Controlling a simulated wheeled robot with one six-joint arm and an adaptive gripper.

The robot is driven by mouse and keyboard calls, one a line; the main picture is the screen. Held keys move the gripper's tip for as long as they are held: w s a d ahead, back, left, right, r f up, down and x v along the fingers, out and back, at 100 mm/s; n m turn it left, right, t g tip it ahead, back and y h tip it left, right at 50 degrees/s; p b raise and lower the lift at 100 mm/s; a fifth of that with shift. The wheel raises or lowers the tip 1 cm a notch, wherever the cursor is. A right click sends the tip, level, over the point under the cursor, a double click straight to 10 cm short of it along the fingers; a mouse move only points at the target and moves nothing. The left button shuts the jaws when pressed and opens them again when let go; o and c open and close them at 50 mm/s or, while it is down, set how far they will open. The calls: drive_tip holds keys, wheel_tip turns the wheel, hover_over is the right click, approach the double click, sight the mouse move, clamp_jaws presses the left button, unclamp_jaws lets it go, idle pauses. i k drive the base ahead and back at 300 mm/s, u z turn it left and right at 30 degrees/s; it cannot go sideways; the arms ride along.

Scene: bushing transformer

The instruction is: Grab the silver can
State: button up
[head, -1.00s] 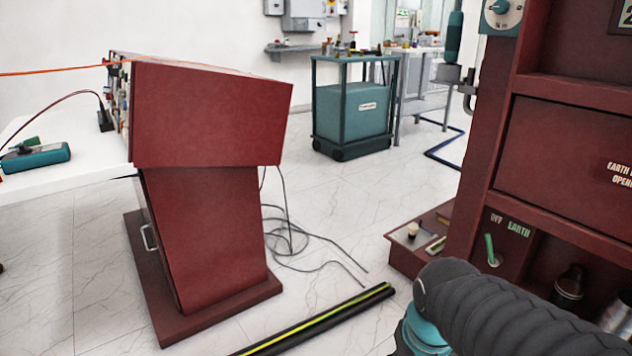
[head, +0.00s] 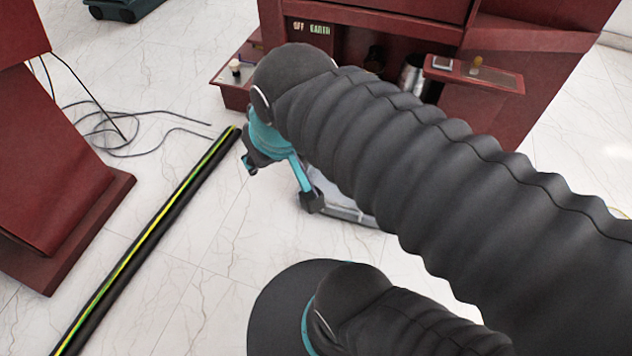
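The silver can (head: 411,76) stands in the open dark compartment of the red cabinet, in the head view. It is partly hidden by my arm and the small red shelf. My gripper (head: 281,185) hangs over the floor in front of the cabinet, below and left of the can and apart from it. Its two teal fingers with dark tips are spread wide, and nothing shows between them.
A dark object (head: 375,58) stands left of the can. A small red shelf (head: 487,79) sticks out at the right. A black and yellow-green floor strip (head: 150,235) runs diagonally. Loose cables lie on the floor.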

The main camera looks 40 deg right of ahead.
sight(409, 80)
drive_tip(key=z, duration=1.85)
drive_tip(key=k, duration=0.7)
drive_tip(key=u, duration=0.05)
